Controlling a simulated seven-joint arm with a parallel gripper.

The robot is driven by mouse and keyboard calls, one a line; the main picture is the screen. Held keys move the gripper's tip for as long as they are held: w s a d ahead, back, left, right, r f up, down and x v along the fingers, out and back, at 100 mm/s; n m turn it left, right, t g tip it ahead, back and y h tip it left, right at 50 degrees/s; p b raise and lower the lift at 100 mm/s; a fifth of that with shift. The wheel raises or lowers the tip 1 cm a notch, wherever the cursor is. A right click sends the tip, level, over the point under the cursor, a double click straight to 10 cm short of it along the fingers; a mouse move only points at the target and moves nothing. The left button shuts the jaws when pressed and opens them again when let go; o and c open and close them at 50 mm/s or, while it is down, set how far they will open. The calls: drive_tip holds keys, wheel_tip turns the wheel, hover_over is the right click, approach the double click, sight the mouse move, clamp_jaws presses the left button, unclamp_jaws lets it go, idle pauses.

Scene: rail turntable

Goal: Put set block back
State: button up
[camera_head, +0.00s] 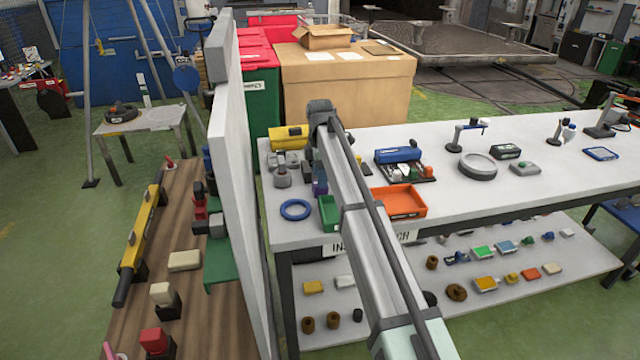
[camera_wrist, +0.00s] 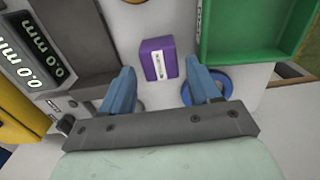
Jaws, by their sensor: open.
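A small purple block (camera_wrist: 158,60) with a white label stands on the pale bench in the wrist view, and I take it for the set block. My gripper (camera_wrist: 161,88) is open, with its two blue fingers spread. The block lies between and slightly beyond the fingertips, and I see no contact.
A green bin (camera_wrist: 246,52) is close on the right. A blue ring (camera_wrist: 222,80) lies behind the right finger. Grey devices with 0.0 mm displays (camera_wrist: 48,62) crowd the left. An orange tray (camera_head: 398,202) and a tall white panel (camera_head: 238,180) flank this bench area.

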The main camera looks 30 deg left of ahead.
wheel_tip(320, 180, up, 8)
idle(0.4)
drive_tip(key=shift+f, duration=0.1)
